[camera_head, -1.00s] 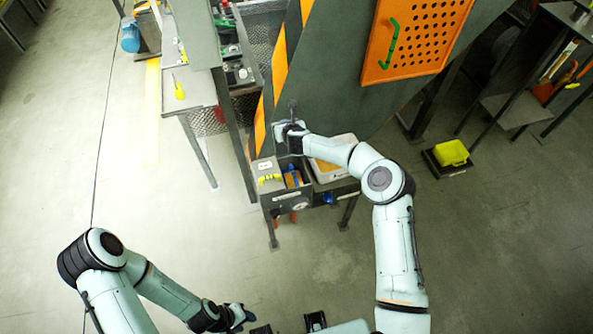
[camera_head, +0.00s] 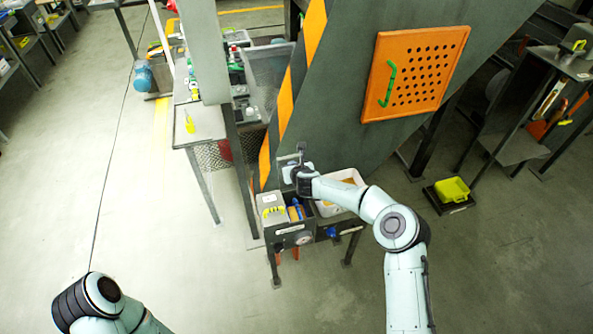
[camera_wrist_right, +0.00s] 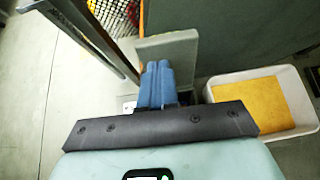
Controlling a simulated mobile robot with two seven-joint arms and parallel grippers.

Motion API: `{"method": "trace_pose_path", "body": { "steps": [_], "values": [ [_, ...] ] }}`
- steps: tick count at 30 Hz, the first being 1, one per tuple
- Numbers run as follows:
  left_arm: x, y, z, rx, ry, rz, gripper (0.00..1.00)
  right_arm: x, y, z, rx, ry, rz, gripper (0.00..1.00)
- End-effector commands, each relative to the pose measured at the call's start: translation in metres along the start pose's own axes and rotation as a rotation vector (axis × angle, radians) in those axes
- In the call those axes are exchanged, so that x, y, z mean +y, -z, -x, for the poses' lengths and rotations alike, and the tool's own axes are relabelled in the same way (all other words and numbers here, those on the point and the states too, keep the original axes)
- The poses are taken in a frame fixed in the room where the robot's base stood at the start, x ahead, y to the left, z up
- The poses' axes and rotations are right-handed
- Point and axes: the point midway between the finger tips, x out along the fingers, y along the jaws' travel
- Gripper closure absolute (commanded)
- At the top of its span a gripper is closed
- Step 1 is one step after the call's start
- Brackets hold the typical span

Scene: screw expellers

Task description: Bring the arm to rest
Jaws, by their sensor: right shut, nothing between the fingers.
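My right arm (camera_head: 400,228) reaches in from the lower right, bent at the elbow. Its gripper (camera_head: 300,153) is held above a small dark workstand (camera_head: 298,235), in front of the sloped grey panel. In the right wrist view the two blue fingers (camera_wrist_right: 157,70) lie together, shut, with nothing between them. My left arm (camera_head: 95,300) shows only as its elbow at the bottom left; its gripper is outside the picture.
The workstand carries a white bin (camera_head: 340,182) with yellow-orange contents, also in the wrist view (camera_wrist_right: 270,98). The sloped panel (camera_head: 345,90) holds an orange perforated plate (camera_head: 415,72). A side table (camera_head: 200,125) stands left. A yellow container (camera_head: 452,189) sits right. The left floor is open.

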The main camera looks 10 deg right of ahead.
Motion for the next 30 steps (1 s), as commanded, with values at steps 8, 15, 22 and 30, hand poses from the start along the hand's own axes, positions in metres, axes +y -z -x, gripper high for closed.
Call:
{"method": "trace_pose_path", "body": {
  "steps": [8,15,22,30],
  "values": [
    [-0.006,-0.004,-0.014,-0.006,0.002,0.002,0.57,0.0,-0.023,0.056,-0.007,0.0,0.002,1.0],
    [-0.007,-0.004,-0.016,-0.008,0.003,0.002,0.57,0.001,-0.032,0.081,-0.004,0.0,0.001,1.0],
    [-0.007,-0.004,-0.017,-0.008,0.003,0.002,0.57,0.001,-0.032,0.085,-0.003,0.0,0.003,1.0],
    [-0.006,-0.004,-0.014,-0.007,0.002,0.002,0.57,0.014,0.07,0.073,0.12,-0.072,0.47,1.0]
  ]
}}
